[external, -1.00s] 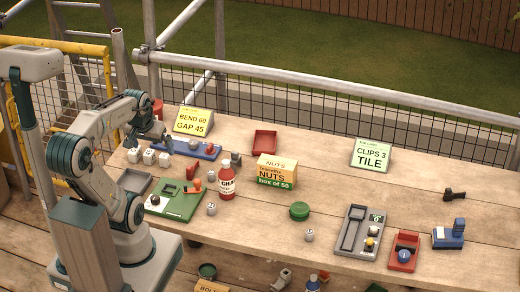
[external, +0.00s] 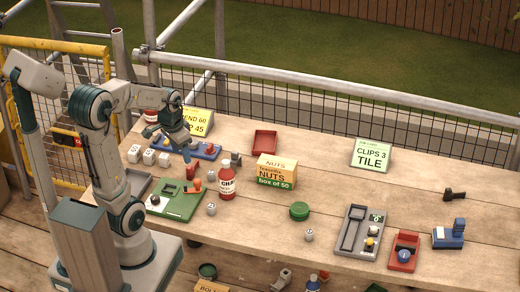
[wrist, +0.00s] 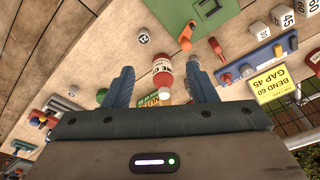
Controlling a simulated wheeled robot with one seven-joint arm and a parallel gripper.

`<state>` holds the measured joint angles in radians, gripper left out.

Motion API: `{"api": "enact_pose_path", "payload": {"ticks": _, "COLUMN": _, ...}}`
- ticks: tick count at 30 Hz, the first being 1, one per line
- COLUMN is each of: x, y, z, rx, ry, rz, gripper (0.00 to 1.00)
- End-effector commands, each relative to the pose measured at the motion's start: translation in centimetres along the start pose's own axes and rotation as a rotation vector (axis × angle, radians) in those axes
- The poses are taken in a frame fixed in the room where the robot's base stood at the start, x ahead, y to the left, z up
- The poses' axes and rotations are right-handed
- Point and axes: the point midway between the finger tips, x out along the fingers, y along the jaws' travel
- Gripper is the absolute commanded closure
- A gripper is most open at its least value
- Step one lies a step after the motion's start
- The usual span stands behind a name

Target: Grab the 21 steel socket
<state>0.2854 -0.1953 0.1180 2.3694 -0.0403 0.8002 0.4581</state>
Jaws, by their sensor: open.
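Two small steel sockets with dark marks on top stand on the table; I cannot read their numbers. One socket (external: 211,208) is just right of the green board, and it also shows in the wrist view (wrist: 143,36). The other socket (external: 309,235) stands further right, below the green round lid; it is small in the wrist view (wrist: 73,90). My gripper (external: 186,150) is open and empty above the back left of the table, near the blue rack. In the wrist view its fingers (wrist: 158,68) are spread, with the red bottle seen between them.
The red bottle (external: 227,183) stands beside the near socket. The green board (external: 180,205), blue rack (external: 207,153) and nuts box (external: 276,172) are around it. A grey tool tray (external: 352,246) and red tray (external: 404,252) lie at right. The table's middle right is clear.

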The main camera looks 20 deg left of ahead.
Motion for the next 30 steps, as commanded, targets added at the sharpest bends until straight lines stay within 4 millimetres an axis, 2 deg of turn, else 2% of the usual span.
{"api": "enact_pose_path", "payload": {"ticks": 1, "x": 1.7, "y": 0.5, "z": -0.9, "rx": 0.074, "ry": -0.026, "rz": 0.015, "gripper": 0.48}}
{"api": "enact_pose_path", "payload": {"ticks": 6, "x": 6.3, "y": 1.9, "z": -3.6, "rx": 0.327, "ry": -0.089, "rz": 0.049, "gripper": 0.48}}
{"api": "enact_pose_path", "payload": {"ticks": 12, "x": 10.5, "y": 3.5, "z": -5.4, "rx": 0.546, "ry": -0.143, "rz": 0.07, "gripper": 0.48}}
{"api": "enact_pose_path", "payload": {"ticks": 20, "x": 12.7, "y": 4.0, "z": -5.8, "rx": 0.628, "ry": -0.163, "rz": 0.077, "gripper": 0.48}}
{"api": "enact_pose_path", "payload": {"ticks": 30, "x": 18.3, "y": 4.1, "z": -4.6, "rx": 0.625, "ry": -0.165, "rz": 0.078, "gripper": 0.48}}
